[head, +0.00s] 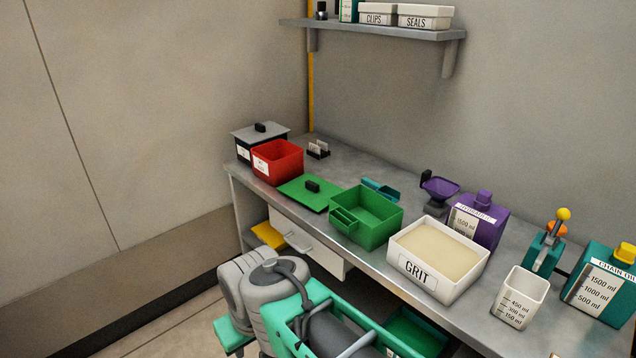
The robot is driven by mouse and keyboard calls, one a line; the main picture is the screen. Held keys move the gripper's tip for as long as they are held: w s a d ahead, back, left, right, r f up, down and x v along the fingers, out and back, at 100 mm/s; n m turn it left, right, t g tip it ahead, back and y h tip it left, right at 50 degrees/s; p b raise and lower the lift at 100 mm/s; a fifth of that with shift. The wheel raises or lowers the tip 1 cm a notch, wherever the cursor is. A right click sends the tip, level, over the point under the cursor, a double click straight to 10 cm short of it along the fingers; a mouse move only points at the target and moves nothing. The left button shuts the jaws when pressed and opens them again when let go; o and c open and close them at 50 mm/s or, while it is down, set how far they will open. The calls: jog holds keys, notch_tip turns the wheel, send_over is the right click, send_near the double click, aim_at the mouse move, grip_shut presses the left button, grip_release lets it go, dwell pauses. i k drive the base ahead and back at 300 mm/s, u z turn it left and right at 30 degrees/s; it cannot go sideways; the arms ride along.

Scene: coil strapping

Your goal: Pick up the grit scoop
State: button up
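The white bin labelled GRIT (418,278) stands near the front edge of the bench, filled with pale grit. A small teal object (381,190), perhaps the grit scoop, lies on the bench behind the green open box (366,234); the box partly hides it, so I cannot tell its full shape. A purple funnel-like piece (440,189) stands to the right of it. My arm's grey and teal links show at the bottom, in front of the bench.
A green lid (311,194), red box (277,162) and grey-lidded box (258,134) stand on the left. A purple jug (476,228), white measuring cup (519,297) and teal container (601,286) stand on the right. A shelf (380,31) hangs above.

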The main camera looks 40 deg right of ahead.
aim_at(392, 193)
jog(key=u, duration=0.1)
jog(key=i, duration=1.35)
jog(key=z, duration=0.8)
jog(key=i, duration=0.9)
jog(key=z, duration=0.5)
